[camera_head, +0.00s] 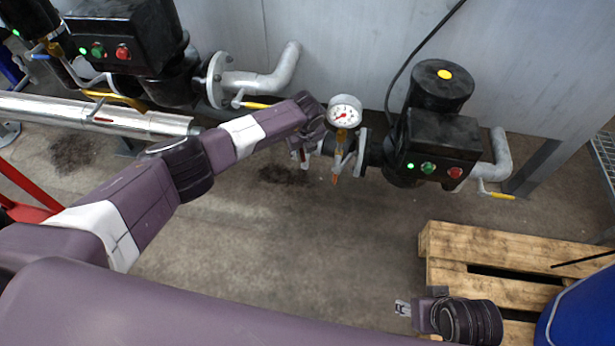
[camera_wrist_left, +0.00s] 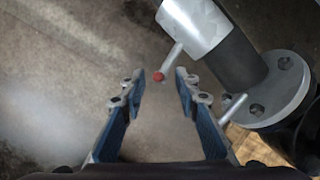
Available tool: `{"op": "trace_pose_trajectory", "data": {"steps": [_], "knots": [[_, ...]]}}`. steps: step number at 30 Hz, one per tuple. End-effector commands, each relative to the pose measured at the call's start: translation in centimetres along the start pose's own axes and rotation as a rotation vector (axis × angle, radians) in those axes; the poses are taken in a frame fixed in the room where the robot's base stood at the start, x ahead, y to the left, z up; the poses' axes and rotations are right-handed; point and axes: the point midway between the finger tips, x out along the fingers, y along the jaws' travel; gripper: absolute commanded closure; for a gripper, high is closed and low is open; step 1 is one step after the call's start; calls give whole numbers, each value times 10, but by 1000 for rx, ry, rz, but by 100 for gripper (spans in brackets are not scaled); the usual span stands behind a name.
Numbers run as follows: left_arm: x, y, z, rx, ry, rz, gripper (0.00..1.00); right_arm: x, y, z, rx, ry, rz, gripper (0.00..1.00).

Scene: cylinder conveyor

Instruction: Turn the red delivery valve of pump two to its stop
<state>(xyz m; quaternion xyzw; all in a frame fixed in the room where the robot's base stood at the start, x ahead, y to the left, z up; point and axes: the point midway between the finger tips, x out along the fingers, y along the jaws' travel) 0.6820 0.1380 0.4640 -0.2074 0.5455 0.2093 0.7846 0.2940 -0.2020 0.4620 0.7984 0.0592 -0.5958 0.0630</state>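A short grey valve lever with a red end (camera_wrist_left: 159,76) sticks out from a light grey pipe in the left wrist view. My left gripper (camera_wrist_left: 159,87) is open, and the red end shows between its fingertips, with no clear contact. In the head view my left gripper (camera_head: 304,154) is beside the pipework below a white pressure gauge (camera_head: 344,114), left of a black pump (camera_head: 430,140). An orange-red tip (camera_head: 335,179) shows just under that pipework. My right gripper (camera_head: 403,308) is low at the right, small and partly hidden, its opening unclear. No pump number is readable.
A pipe flange (camera_wrist_left: 280,92) is close right of my left fingers, with another grey lever (camera_wrist_left: 235,106) beside it. A second black pump (camera_head: 125,40) stands at the upper left. A wooden pallet (camera_head: 490,245) and blue drum (camera_head: 585,310) are at the lower right.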

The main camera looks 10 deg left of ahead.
Motion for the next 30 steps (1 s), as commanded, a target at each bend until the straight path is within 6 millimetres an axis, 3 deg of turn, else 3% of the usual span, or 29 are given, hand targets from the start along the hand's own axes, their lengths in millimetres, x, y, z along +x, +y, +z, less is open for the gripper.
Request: {"op": "trace_pose_trajectory", "data": {"steps": [6, 24, 30], "knots": [[-29, 0, -3, 3, 1, -1, 71, 0, 0, 0, 0, 0, 0, 60], [-59, 27, -90, 3, 2, -1, 71, 0, 0, 0, 0, 0, 1, 60], [-65, 32, -106, 1, 1, -1, 71, 0, 0, 0, 0, 0, 1, 60]]}}
